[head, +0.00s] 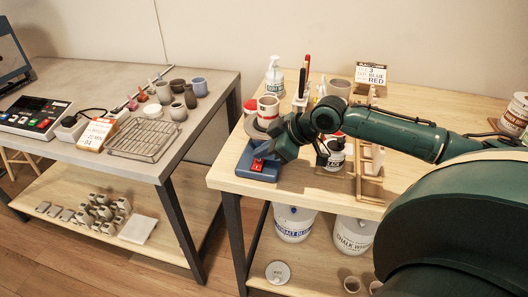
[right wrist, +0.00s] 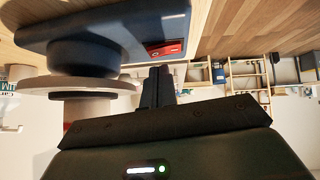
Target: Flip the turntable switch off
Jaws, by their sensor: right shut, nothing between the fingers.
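The turntable has a blue base (head: 250,173) at the front left corner of the right-hand wooden table. Its red rocker switch (head: 257,167) is on the base's front part. In the right wrist view, which looks upside down, the blue base (right wrist: 95,22), the red switch (right wrist: 165,49) and the pale round disc (right wrist: 75,86) show. My right gripper (head: 262,154) is shut and empty, its fingertips (right wrist: 158,72) close to the switch. I cannot tell whether they touch it, or which way the rocker is tipped. My left gripper is not in view.
A spray bottle (head: 274,75), a wooden rack (head: 368,175) and a sign (head: 371,73) are on the same table. The left table holds a wire rack (head: 145,139) and several cups. A gap separates the tables.

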